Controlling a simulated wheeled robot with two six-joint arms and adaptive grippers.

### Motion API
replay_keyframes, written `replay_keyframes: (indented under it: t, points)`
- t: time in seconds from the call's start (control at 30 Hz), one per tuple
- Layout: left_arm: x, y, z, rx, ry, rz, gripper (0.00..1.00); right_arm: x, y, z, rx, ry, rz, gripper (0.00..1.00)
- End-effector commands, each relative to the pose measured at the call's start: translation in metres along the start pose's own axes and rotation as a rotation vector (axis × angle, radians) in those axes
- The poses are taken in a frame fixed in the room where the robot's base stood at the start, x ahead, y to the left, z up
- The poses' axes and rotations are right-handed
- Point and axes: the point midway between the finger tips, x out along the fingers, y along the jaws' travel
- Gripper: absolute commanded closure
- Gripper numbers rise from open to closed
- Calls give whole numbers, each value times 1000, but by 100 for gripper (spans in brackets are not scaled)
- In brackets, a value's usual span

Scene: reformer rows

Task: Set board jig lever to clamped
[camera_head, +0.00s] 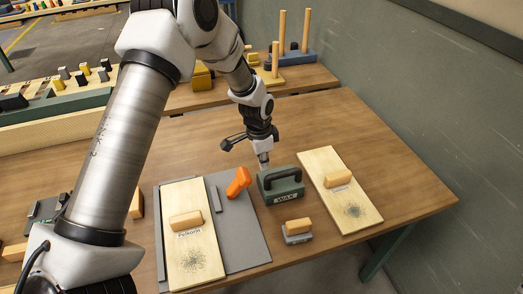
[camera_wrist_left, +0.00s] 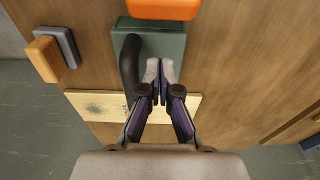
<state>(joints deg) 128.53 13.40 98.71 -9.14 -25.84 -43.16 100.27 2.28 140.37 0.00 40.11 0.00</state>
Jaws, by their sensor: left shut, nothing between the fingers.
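The orange lever (camera_head: 239,182) is at the top of the grey board jig (camera_head: 240,235), tilted with its upper end toward the right. A pale wooden board (camera_head: 190,253) lies on the jig's left part. In the left wrist view an orange piece (camera_wrist_left: 163,8), which looks like the lever, is cut by the top edge. My left gripper (camera_head: 264,162) is shut and empty, pointing down at the far edge of the green WAX box, right of the lever and apart from it. In the wrist view its fingertips (camera_wrist_left: 159,78) show over the box. My right gripper is not in view.
The green WAX box (camera_head: 291,194) with a dark handle stands right of the lever. A second pale board (camera_head: 325,166) lies further right. A grey block with a wooden top (camera_head: 297,238) sits in front of the box. The table's right side (camera_head: 405,185) is clear.

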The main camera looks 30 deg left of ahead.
Motion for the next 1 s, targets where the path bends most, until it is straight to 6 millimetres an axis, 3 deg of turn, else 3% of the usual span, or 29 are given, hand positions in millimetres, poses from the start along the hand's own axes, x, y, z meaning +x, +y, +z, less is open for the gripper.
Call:
replay_keyframes:
  t: [0.17,0.2,0.4,1.0]
  points:
    - [38,1,1,1,-4,2,100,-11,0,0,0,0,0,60]
    - [26,0,10,-4,0,2,100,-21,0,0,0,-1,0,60]
    - [20,0,34,-1,-1,1,100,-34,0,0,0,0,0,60]
    - [21,-2,42,-2,25,1,100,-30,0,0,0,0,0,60]
